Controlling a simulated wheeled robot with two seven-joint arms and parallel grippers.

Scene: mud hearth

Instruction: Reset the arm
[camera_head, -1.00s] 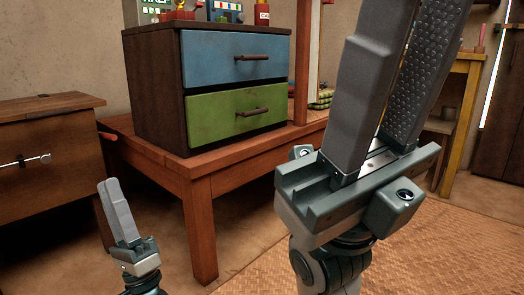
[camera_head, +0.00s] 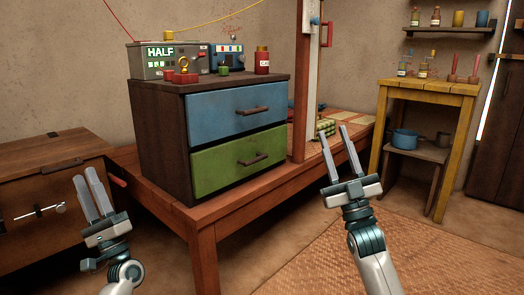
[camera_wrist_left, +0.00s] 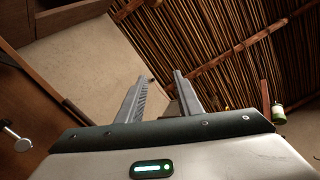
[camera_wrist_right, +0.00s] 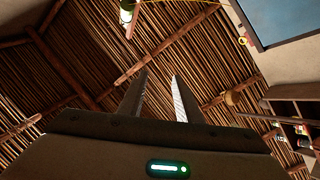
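My left gripper (camera_head: 86,180) points up at the lower left of the head view, in front of the brown wooden cabinet. Its fingers stand apart with nothing between them, as the left wrist view (camera_wrist_left: 163,80) also shows. My right gripper (camera_head: 332,132) points up right of the middle, in front of the red-brown table and clear of it. Its two fingers are spread and empty; the right wrist view (camera_wrist_right: 160,75) shows the gap between them, with the roof behind.
A chest with a blue drawer (camera_head: 235,106) and a green drawer (camera_head: 240,160), both shut, stands on the red-brown table (camera_head: 209,222). A brown cabinet (camera_head: 60,230) is at left. A yellow stand (camera_head: 430,90) is at right. The woven floor mat (camera_head: 320,265) is clear.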

